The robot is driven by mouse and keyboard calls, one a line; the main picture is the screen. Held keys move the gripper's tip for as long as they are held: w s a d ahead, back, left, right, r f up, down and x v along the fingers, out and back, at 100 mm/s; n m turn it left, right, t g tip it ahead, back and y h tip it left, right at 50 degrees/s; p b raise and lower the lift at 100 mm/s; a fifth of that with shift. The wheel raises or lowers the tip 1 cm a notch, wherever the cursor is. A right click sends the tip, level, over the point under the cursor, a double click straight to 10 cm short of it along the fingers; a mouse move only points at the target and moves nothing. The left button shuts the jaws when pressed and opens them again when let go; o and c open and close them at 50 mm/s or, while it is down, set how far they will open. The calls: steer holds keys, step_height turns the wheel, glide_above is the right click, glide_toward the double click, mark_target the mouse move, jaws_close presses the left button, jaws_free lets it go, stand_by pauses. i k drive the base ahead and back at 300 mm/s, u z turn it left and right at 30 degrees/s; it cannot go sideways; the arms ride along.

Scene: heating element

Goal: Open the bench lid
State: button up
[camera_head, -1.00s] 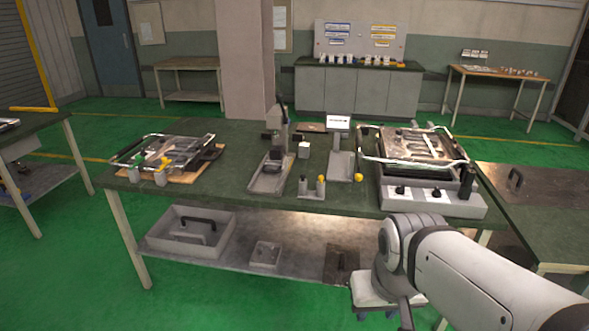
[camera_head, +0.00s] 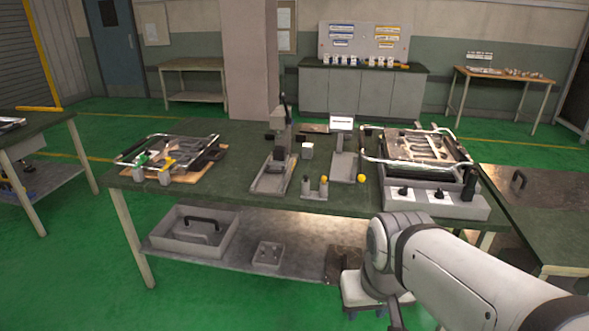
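A flat brown panel with a black handle (camera_head: 519,180) lies level in the top of the right-hand bench; I take this panel as the bench lid (camera_head: 494,172). It looks shut. My arm enters from the bottom right, in front of the benches, with its elbow left of and nearer than the lid. My gripper cannot be made out; the end of the arm runs to the bottom edge of the view.
The long green workbench (camera_head: 235,189) holds a framed fixture (camera_head: 190,150), a press-like device (camera_head: 279,150) and a heating unit with knobs (camera_head: 430,195). A grey tray (camera_head: 190,240) and a handled brown plate (camera_head: 343,262) are on its lower shelf. Green floor is open at left.

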mark_target(425, 153)
steer(key=z, duration=0.45)
steer(key=i, duration=1.3)
steer(key=z, duration=0.4)
steer(key=i, duration=1)
steer(key=u, duration=0.4)
